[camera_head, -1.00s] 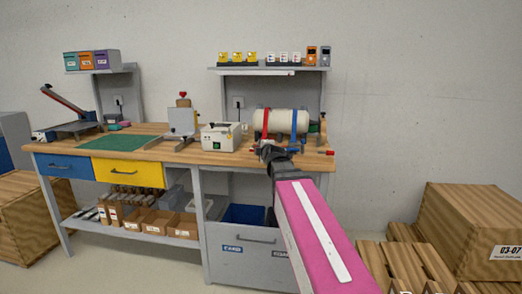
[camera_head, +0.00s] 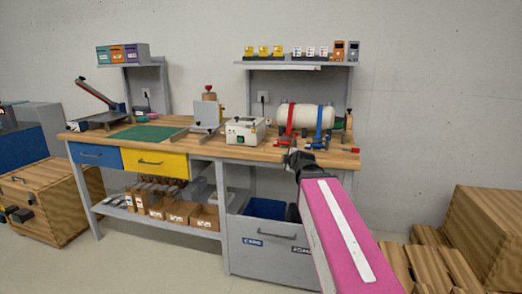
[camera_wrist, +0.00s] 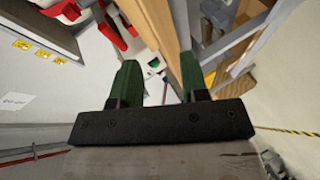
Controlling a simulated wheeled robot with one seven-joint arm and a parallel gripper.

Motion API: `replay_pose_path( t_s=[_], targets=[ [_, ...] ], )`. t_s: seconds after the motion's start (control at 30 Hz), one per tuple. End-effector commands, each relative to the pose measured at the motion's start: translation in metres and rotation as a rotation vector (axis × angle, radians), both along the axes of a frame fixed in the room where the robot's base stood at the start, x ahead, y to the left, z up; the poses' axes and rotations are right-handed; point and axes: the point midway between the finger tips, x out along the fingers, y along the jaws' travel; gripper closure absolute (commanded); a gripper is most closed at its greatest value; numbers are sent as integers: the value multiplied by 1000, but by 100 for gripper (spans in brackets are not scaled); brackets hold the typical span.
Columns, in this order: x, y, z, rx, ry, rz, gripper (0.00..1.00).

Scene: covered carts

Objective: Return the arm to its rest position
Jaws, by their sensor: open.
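My arm, a magenta link with a white stripe, reaches forward from the lower right in the head view. My gripper (camera_head: 299,160) is at its dark far end, in front of the right part of the bench's front edge; its fingers are too small there to read. In the wrist view my gripper (camera_wrist: 160,85) shows two green fingers standing apart with nothing between them. The wooden edge of the workbench (camera_wrist: 163,30) runs close beyond the fingers. Red parts (camera_wrist: 70,10) show at the top left of the wrist view.
The workbench (camera_head: 225,151) carries a white roll (camera_head: 305,117) with red and blue straps, a white box device (camera_head: 245,130) and a green mat (camera_head: 150,133). A grey bin (camera_head: 265,240) stands below. Wooden crates stand at left (camera_head: 60,205) and right (camera_head: 490,235). Floor between is clear.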

Motion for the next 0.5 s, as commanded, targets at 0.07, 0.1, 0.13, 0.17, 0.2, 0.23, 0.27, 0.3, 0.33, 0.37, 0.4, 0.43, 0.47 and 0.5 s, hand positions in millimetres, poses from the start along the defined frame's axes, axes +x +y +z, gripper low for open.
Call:
replay_pose_path(
  t_s=[0.07, 0.1, 0.13, 0.17, 0.2, 0.23, 0.27, 0.3, 0.33, 0.37, 0.4, 0.43, 0.47, 0.5],
  targets=[
    [-8, 2, -41, 101, 125, -37, 59],
    [-13, 3, -61, 156, 191, -65, 59],
    [-17, 3, -76, 196, 241, -89, 59],
    [-21, 4, -91, 235, 290, -116, 59],
    [-28, 4, -110, 285, 354, -154, 59],
    [-34, 4, -124, 321, 402, -185, 59],
    [-39, 4, -138, 357, 450, -219, 59],
    [-48, 4, -156, 401, 511, -268, 59],
    [-54, 4, -170, 433, 558, -308, 59],
    [-61, 3, -182, 464, 603, -349, 59],
    [-71, 3, -200, 503, 661, -409, 59],
    [-79, 2, -212, 529, 703, -456, 59],
    [-87, 2, -224, 556, 744, -505, 59],
    [-98, 1, -239, 588, 797, -575, 59]
  ],
)
